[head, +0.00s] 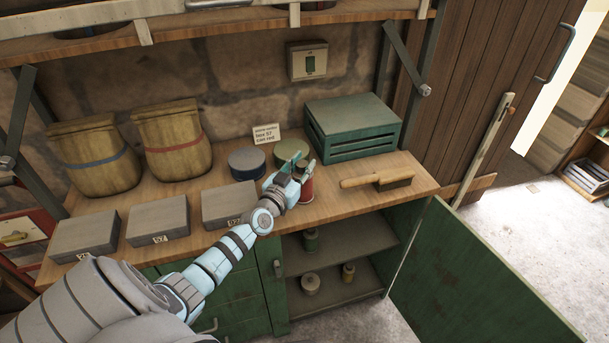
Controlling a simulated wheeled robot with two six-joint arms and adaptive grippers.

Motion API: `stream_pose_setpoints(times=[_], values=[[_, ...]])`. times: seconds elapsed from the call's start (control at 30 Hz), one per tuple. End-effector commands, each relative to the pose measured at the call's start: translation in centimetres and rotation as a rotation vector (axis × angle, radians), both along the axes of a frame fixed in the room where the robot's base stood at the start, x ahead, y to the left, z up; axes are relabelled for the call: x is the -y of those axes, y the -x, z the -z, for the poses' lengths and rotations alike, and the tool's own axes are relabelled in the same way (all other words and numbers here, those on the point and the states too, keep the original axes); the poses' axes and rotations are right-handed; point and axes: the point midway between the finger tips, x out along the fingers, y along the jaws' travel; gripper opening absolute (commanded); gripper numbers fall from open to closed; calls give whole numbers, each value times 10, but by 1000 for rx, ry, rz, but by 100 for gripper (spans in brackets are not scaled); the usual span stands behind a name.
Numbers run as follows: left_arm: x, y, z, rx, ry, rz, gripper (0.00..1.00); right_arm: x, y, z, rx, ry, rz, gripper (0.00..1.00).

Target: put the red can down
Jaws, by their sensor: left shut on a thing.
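My left arm reaches in from the lower left to the workbench (193,198). My left gripper (302,168) is shut on the red can (307,188), near the bench's front edge right of the middle. The fingers and wrist hide part of the can. I cannot tell whether its base touches the bench top. My right gripper is not in view.
A blue-grey tin (247,163) and a green tin (290,151) stand behind the gripper. A brush (377,182) lies to the right, before a green crate (352,127). Grey boxes (158,219) line the left. The cabinet door (470,285) hangs open below.

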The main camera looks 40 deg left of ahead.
Motion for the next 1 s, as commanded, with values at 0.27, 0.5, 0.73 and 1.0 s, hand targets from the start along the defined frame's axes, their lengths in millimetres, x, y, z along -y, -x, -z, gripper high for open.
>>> stream_pose_setpoints(times=[0.27, 0.5, 0.73, 1.0], values=[[0, 0, 5, -1, 1, -1, 35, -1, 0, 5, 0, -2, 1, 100], [0, 0, 4, 0, 0, -1, 47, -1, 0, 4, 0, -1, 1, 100], [1, 6, 3, -1, -1, 0, 47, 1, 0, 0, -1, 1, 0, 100], [11, 59, 0, -3, -1, 1, 47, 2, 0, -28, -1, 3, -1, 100]])
